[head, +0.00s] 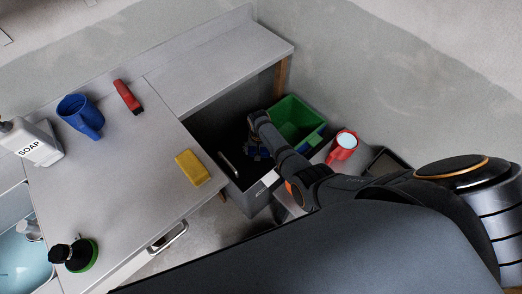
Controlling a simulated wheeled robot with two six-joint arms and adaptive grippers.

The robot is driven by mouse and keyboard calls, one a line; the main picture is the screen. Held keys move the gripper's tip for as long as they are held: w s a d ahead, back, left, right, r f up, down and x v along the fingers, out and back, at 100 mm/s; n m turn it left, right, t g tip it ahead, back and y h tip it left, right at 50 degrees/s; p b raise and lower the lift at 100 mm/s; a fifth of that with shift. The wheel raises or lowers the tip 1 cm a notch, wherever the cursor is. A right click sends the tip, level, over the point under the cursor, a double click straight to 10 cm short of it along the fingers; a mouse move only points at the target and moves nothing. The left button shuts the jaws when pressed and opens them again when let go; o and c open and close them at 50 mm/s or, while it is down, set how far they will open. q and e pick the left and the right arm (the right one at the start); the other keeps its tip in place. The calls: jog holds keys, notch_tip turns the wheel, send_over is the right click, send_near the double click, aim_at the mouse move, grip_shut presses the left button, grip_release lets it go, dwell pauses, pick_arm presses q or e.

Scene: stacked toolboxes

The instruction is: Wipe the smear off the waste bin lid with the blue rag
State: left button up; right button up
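My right arm comes in from the right, and its gripper (257,148) points down over a dark grey bin (252,199) below the counter. A small blue patch, likely the blue rag (266,153), shows right at the gripper. The fingers are too small and dark to tell whether they are shut on it. The top of the bin looks black, and I cannot tell lid from opening. No smear can be made out; the arm covers part of that area. My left gripper is not in view.
The counter (130,165) at left holds a yellow sponge (193,168), blue mug (82,116), red object (128,97), soap bottle (33,141) and green-based brush (80,256).

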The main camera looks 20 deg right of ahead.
jog(key=shift+s+a+f, duration=0.15)
jog(key=shift+s+a, duration=0.3)
jog(key=shift+a, duration=0.25)
jog(key=shift+s+a, duration=0.1)
jog(key=shift+a, duration=0.05)
notch_tip(320, 180, up, 6)
jog(key=p, duration=0.6)
jog(key=shift+w, duration=0.2)
jog(key=shift+f+b, duration=2.25)
jog(key=shift+f, duration=0.6)
jog(key=o, duration=0.8)
